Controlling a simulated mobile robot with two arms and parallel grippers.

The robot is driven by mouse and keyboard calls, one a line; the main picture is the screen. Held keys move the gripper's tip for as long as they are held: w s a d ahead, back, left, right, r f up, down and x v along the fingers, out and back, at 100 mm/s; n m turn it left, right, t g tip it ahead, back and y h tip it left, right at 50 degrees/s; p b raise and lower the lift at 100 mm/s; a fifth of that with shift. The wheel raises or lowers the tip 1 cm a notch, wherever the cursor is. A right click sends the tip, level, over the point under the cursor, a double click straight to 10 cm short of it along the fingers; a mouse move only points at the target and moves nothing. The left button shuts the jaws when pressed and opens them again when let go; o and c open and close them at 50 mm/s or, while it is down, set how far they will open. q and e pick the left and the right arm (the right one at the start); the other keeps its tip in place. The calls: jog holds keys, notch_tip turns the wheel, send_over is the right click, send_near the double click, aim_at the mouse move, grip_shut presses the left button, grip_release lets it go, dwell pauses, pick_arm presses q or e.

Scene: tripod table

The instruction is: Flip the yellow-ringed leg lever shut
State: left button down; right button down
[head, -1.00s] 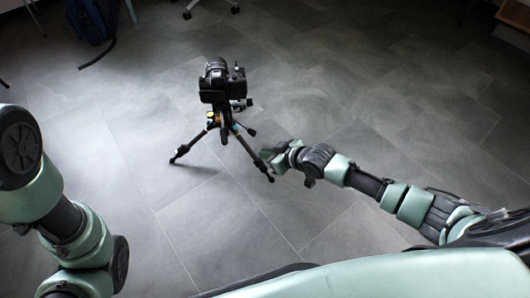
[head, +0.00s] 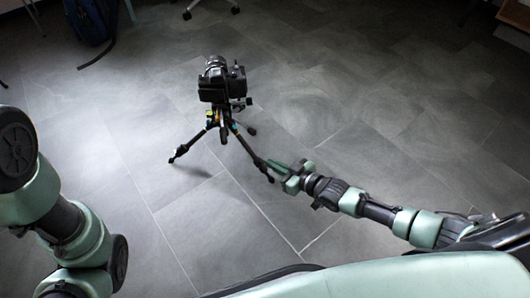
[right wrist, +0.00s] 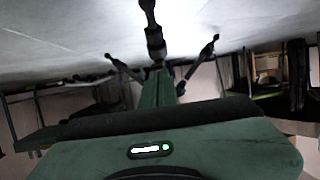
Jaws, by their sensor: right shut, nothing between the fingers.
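A black camera (head: 222,82) stands on a small black tripod (head: 226,128) on the floor. The tripod's legs are spread, and one leg (head: 248,151) reaches down right toward my right gripper. A small yellow spot (head: 209,113) shows high on the tripod, but I cannot make out the yellow-ringed lever or its position. My right gripper (head: 276,166) is shut and empty at the lower end of that right leg; I cannot tell whether it touches. In the right wrist view its closed green fingers (right wrist: 158,82) point at a dark leg (right wrist: 154,35). My left gripper is out of view.
Grey tiled floor (head: 350,110) lies open around the tripod. A dark blue backpack (head: 90,22) lies at the top left. A wheeled chair base (head: 208,8) shows at the top edge, well behind the tripod.

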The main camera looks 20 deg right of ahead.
jog(key=shift+s+d+f, duration=0.1)
jog(key=shift+s+f, duration=0.05)
jog(key=shift+f, duration=0.3)
jog(key=shift+s+d+f, duration=0.1)
jog(key=shift+s+f, duration=0.05)
jog(key=shift+f, duration=1.15)
jog(key=shift+r, duration=0.1)
jog(key=shift+w+a+r, duration=0.3)
jog(key=shift+w+a, duration=0.1)
jog(key=shift+w, duration=0.25)
jog(key=shift+s, duration=0.1)
